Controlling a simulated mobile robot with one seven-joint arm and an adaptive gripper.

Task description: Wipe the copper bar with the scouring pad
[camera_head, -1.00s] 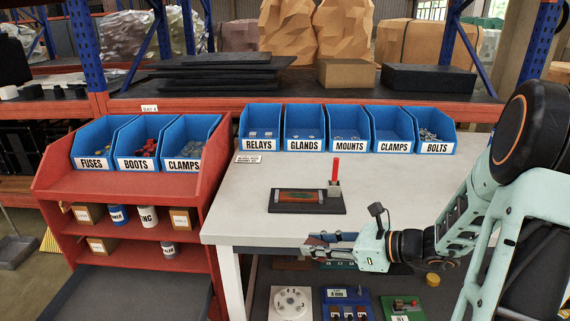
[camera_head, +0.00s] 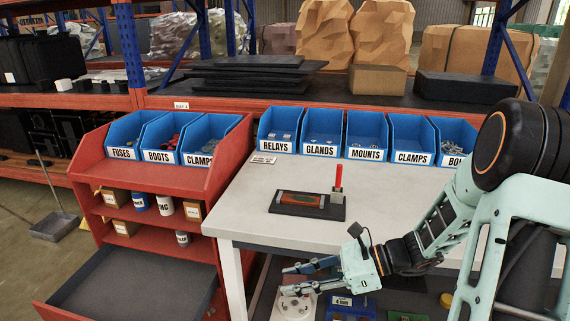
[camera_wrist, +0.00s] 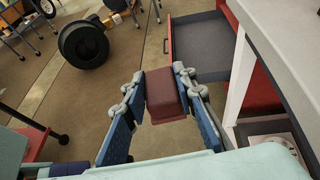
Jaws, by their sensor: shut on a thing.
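The copper bar (camera_head: 302,198) lies in a black fixture (camera_head: 318,213) on the pale worktable, with an upright red handle (camera_head: 338,177) at its right end. My gripper (camera_head: 288,280) is in front of the table's near edge, below the tabletop and well apart from the bar. In the wrist view my gripper (camera_wrist: 165,95) is shut on a maroon block, the scouring pad (camera_wrist: 164,94), which sits between both fingertips.
Blue bins (camera_head: 320,133) line the back of the worktable (camera_head: 245,205). A red shelf unit (camera_head: 135,172) stands left, with a dark drawer (camera_head: 135,285) pulled out. Several fixtures lie on the lower shelf under the table. The tabletop around the black fixture is clear.

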